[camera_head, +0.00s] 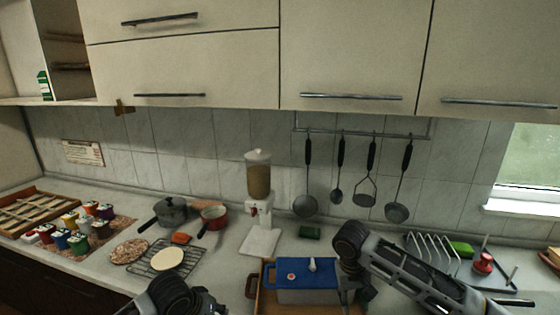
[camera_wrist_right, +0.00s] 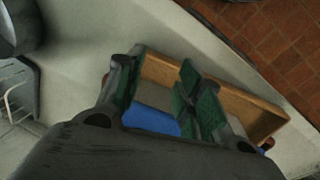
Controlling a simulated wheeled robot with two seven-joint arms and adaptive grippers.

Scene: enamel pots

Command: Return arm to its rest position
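My right gripper (camera_head: 350,284) points down at the right side of a blue-lidded container (camera_head: 292,272). In the right wrist view the right gripper's (camera_wrist_right: 158,82) green-padded fingers are apart, with nothing seen held between them. Below them are the wooden tray (camera_wrist_right: 160,70) and part of the blue lid (camera_wrist_right: 150,118). The gap between the fingers and the container is hard to judge. Part of my left arm shows at the bottom left of the head view; its gripper does not show.
The container sits in the wooden tray, with a dispenser (camera_head: 258,190) behind it. A wire dish rack (camera_head: 432,252) stands right. Pots, a cooling rack (camera_head: 160,258) and small colourful cups (camera_head: 78,243) are left. Utensils hang from a rail (camera_head: 360,133).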

